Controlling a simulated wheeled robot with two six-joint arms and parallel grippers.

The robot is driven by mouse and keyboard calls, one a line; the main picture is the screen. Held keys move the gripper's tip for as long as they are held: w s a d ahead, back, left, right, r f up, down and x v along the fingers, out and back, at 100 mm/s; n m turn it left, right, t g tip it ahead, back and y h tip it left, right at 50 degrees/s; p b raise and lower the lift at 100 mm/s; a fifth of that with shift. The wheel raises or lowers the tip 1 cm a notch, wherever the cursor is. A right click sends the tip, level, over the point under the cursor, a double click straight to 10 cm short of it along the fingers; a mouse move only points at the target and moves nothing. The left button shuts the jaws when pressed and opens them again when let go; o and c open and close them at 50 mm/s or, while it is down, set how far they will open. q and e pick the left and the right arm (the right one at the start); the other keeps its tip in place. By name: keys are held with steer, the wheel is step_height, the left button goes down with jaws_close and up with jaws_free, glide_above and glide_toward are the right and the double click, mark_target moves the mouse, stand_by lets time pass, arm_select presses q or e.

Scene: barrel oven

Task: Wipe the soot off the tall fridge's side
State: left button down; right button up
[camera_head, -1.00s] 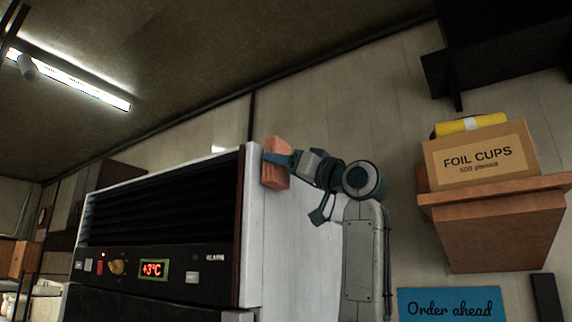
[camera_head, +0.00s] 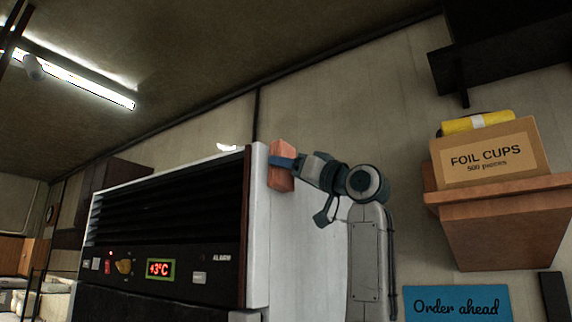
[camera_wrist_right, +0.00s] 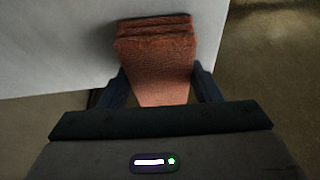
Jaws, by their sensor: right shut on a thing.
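The tall fridge (camera_head: 170,235) has a dark front with a vent grille and a display reading +3°C. Its white side (camera_head: 300,245) faces right. My right gripper (camera_head: 281,162) is shut on an orange-brown cloth (camera_head: 282,178) near the top front edge of that side. In the right wrist view the folded cloth (camera_wrist_right: 155,60) sits between the fingers, its far end at the white side panel (camera_wrist_right: 60,50). It appears to touch the panel. I see no clear soot on the visible part; my arm hides some of the side. My left gripper is not in view.
To the right, a wooden wall shelf (camera_head: 500,235) holds a foil cups box (camera_head: 490,155) with a yellow roll (camera_head: 478,123) on top. A blue "Order ahead" sign (camera_head: 457,303) is below. A dark bracketed shelf (camera_head: 495,55) hangs above.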

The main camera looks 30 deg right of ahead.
steer(key=w+d+p, duration=0.1)
steer(key=w+d, duration=0.3)
steer(key=d, duration=0.6)
steer(key=shift+w+d, duration=0.3)
steer(key=shift+d, duration=0.1)
stand_by(0.6)
steer(key=shift+a+f, duration=0.1)
